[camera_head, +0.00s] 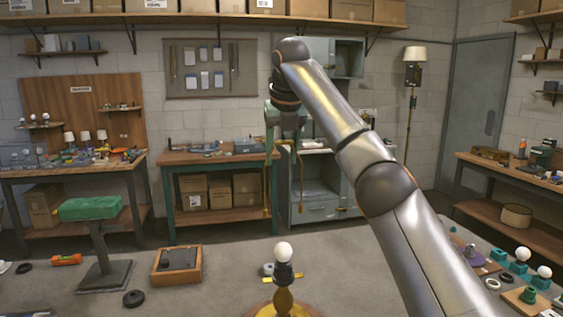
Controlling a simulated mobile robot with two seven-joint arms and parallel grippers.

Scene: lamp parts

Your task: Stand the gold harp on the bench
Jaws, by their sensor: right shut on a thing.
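My right arm reaches up and across the middle, and its right gripper (285,140) points down. It is shut on the gold harp (300,172), a thin gold wire frame that hangs below the fingers, in front of the teal bench (222,157) in the picture. The harp's grip point is small and partly hidden by the gripper. A lamp with a gold body (284,301), dark socket and white bulb (284,249) stands upright at the bottom middle, below and apart from the harp. My left gripper is out of view.
A wooden bench (70,170) with small lamps is at left, another (500,168) at right. A green block on a stand (91,208) and a wooden box (177,265) stand lower left. Bulbs and teal parts (528,295) lie lower right, beside my arm.

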